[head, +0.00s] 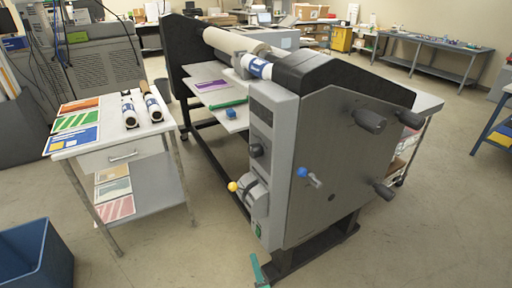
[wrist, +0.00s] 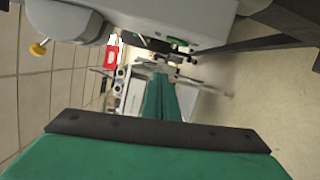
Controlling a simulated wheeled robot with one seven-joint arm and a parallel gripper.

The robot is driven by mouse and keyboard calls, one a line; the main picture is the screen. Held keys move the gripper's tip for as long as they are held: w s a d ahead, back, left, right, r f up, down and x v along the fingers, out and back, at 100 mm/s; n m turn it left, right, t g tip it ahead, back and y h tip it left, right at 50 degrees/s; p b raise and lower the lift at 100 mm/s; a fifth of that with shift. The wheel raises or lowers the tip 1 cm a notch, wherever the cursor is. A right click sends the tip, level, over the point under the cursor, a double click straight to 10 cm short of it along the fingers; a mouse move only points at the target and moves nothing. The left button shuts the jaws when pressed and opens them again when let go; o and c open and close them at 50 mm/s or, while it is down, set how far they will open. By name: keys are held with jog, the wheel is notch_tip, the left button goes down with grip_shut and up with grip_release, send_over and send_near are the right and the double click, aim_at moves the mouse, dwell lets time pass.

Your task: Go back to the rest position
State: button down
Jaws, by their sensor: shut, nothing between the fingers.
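My gripper (wrist: 163,82) has green fingers that lie together in the wrist view, with nothing between them. In the head view, a teal part of my gripper (head: 258,270) shows at the bottom edge, in front of the foot of the grey laminator (head: 340,165). Most of my arm is out of the head view. The laminator's side with a yellow-knobbed lever (head: 233,186) and a blue-handled valve (head: 303,172) faces me. The yellow knob also shows in the wrist view (wrist: 38,49).
A side table (head: 140,147) at left holds coloured prints and two rolls. A blue bin (head: 38,252) stands at front left. A workbench (head: 435,45) is at the back right, and a blue-framed table (head: 497,125) at the right edge. Floor at front right is clear.

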jog(key=s+a+r+m+h, duration=0.1)
jog(key=s+r+m+h, duration=0.2)
jog(key=s+m, duration=1.45)
jog(key=s+r+m, duration=0.1)
jog(key=s+r, duration=0.3)
jog(key=s, duration=0.4)
jog(key=s+d+r+m+g+h, duration=0.1)
jog(key=s+r, duration=0.3)
jog(key=s, duration=0.4)
jog(key=s+r+m+g+h, duration=0.1)
jog(key=s+r+m, duration=0.2)
jog(key=s, duration=0.6)
jog(key=shift+d+r, duration=0.35)
jog(key=shift+r, duration=0.1)
